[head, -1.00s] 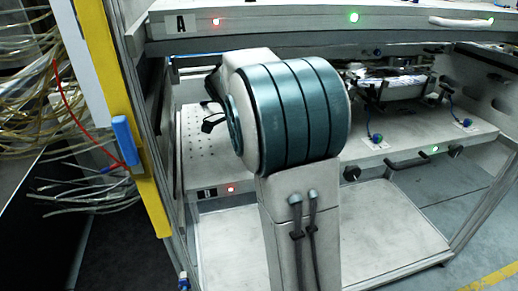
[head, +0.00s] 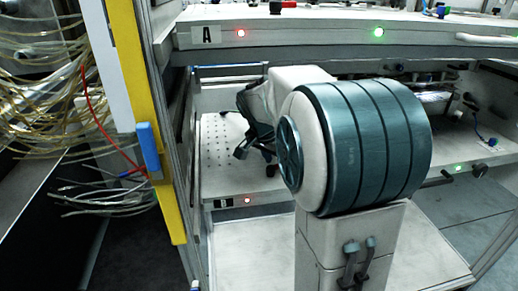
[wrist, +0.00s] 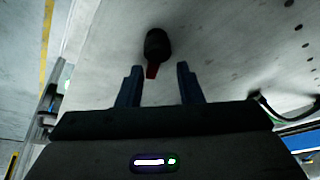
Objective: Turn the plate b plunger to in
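Plate B (head: 215,172) is the lower shelf, a pale sheet with rows of holes and a "B" label (head: 223,203) on its front edge. In the wrist view, a black knob with a red tip (wrist: 157,45), which looks like the plunger, stands against the pale plate. My gripper (wrist: 158,86) is open and empty, its two blue-grey fingers apart. The knob is ahead of the gap between them, and no contact shows. In the head view my gripper (head: 243,152) is over plate B, partly hidden by my arm. Whether the plunger is in or out cannot be told.
Upper shelf A (head: 310,38) runs just above my arm. A yellow post (head: 150,120) and loose cables (head: 60,90) stand at the left. A red light (head: 247,200) shows on B's edge. A dark cable (wrist: 275,112) lies right of the fingers.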

